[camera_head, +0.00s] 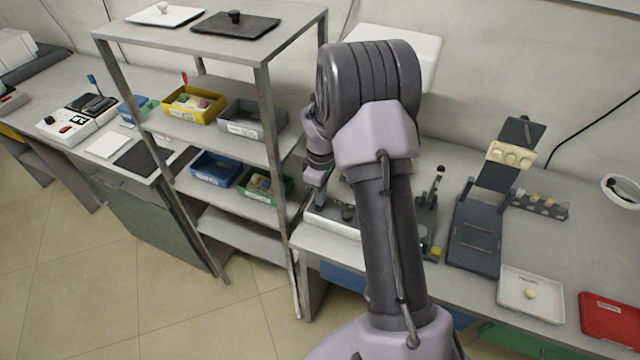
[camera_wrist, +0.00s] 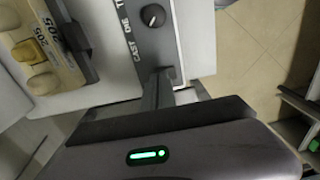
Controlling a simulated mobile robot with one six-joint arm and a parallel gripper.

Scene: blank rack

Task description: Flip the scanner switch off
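My gripper (camera_wrist: 160,75) extends over a white and grey unit. In the head view my gripper (camera_head: 316,195) is partly hidden by my own arm. Its fingers appear together as one narrow dark shape with nothing visible between them. A black round knob (camera_wrist: 153,15) sits on the unit's grey panel (camera_wrist: 130,50), just beyond the fingertips and apart from them. The panel has lettering that seems to read "CAST ONE". In the head view the white-edged unit (camera_head: 325,222) stands on the bench beside the rack. I cannot tell which control is the scanner switch.
A metal rack (camera_head: 262,95) with bins stands left of my arm. A white device (camera_head: 70,128) with a red control is on the far left bench. To the right are a dark stand (camera_head: 475,235), a white tray (camera_head: 515,310) and a red box (camera_head: 608,318). Floor is open at left.

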